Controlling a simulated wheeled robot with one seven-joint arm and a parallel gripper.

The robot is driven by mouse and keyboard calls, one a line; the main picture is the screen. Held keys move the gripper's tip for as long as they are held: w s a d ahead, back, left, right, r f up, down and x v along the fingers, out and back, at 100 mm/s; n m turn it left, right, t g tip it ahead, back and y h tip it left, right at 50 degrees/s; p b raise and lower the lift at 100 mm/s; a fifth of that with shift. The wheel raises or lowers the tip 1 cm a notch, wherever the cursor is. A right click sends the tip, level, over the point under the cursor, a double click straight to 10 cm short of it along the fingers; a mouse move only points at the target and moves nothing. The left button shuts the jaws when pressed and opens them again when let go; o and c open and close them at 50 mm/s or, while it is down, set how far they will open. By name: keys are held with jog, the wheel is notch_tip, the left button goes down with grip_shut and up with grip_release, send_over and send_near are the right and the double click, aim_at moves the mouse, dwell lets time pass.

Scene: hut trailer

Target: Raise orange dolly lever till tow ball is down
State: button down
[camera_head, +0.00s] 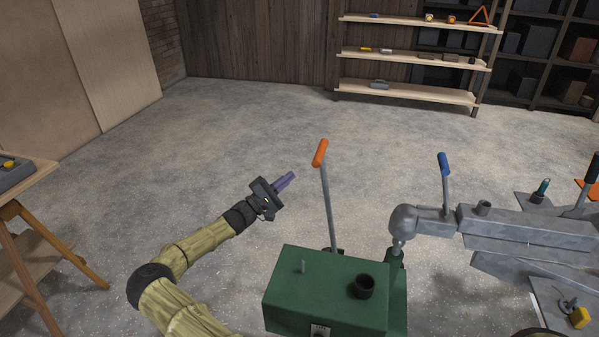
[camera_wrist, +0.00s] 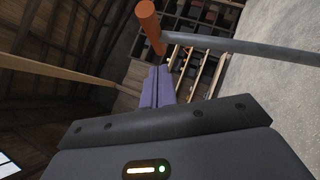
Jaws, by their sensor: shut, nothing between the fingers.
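The orange-handled lever (camera_head: 321,153) rises from behind the green dolly (camera_head: 320,290) on a grey rod and leans slightly left. The orange grip also shows in the wrist view (camera_wrist: 148,22), just beyond my fingertips, with its rod running off to the right. My gripper (camera_head: 285,181) is to the left of the lever, with its purple fingers shut and empty. It appears apart from the grip. The tow ball (camera_head: 397,243) is on the dolly's green post at the right, under the grey trailer coupler (camera_head: 404,222). Whether they touch is unclear.
A blue-handled lever (camera_head: 444,164) stands on the coupler of the grey trailer drawbar (camera_head: 530,232) at the right. A wooden workbench (camera_head: 28,190) is at the far left. Shelves (camera_head: 410,55) stand at the back. The concrete floor between is clear.

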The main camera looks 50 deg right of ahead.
jog(key=v, duration=0.6)
jog(key=shift+w+f, duration=0.15)
jog(key=shift+f, duration=0.1)
jog(key=shift+a, duration=0.15)
